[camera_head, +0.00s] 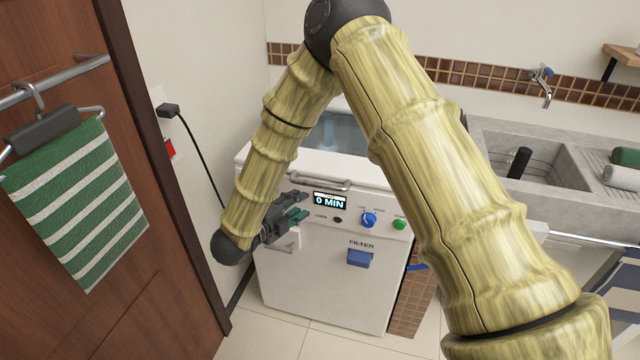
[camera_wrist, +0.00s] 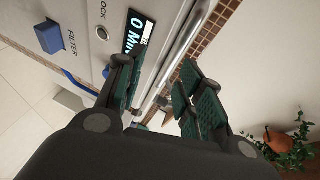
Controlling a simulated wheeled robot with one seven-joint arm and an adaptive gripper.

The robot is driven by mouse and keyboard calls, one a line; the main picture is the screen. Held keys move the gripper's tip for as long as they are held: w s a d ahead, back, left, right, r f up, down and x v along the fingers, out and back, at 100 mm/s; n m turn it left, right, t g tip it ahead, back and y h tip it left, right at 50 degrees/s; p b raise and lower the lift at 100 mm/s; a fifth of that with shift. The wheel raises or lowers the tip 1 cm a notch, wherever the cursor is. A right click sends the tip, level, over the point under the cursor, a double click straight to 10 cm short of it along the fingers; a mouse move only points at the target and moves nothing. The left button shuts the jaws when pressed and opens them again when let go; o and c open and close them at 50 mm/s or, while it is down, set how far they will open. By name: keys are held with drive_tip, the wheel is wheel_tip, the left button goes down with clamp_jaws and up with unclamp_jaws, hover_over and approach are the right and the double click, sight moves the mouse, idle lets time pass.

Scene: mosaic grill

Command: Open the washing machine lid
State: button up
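The white washing machine (camera_head: 325,285) stands against the wall, with a front panel reading "0 MIN". Its lid (camera_head: 345,170) is down on top and has a dark window, partly hidden by my arm. A metal bar handle (camera_head: 320,183) runs along the lid's front edge. My gripper (camera_head: 298,207) is in front of the panel, just below and left of the handle's left end. In the wrist view my gripper (camera_wrist: 160,88) has its fingers spread apart. The handle (camera_wrist: 185,50) shows in the gap between them; whether it touches a finger I cannot tell.
A blue knob (camera_head: 368,220), a green button (camera_head: 399,225) and a blue filter tab (camera_head: 359,258) sit on the machine's front. A wooden door (camera_head: 110,230) with a striped towel (camera_head: 85,205) is close on the left. A concrete sink (camera_head: 570,170) is right.

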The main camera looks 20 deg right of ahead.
sight(318, 187)
drive_tip(key=shift+m+g+h, duration=0.4)
drive_tip(key=shift+m, duration=0.4)
drive_tip(key=p+x, duration=0.1)
drive_tip(key=x, duration=0.2)
drive_tip(key=r+p+x, duration=0.1)
drive_tip(key=x, duration=0.2)
drive_tip(key=r+p+x, duration=0.1)
drive_tip(key=x, duration=0.3)
drive_tip(key=shift+w+d, duration=0.15)
drive_tip(key=shift+w, duration=0.1)
clamp_jaws()
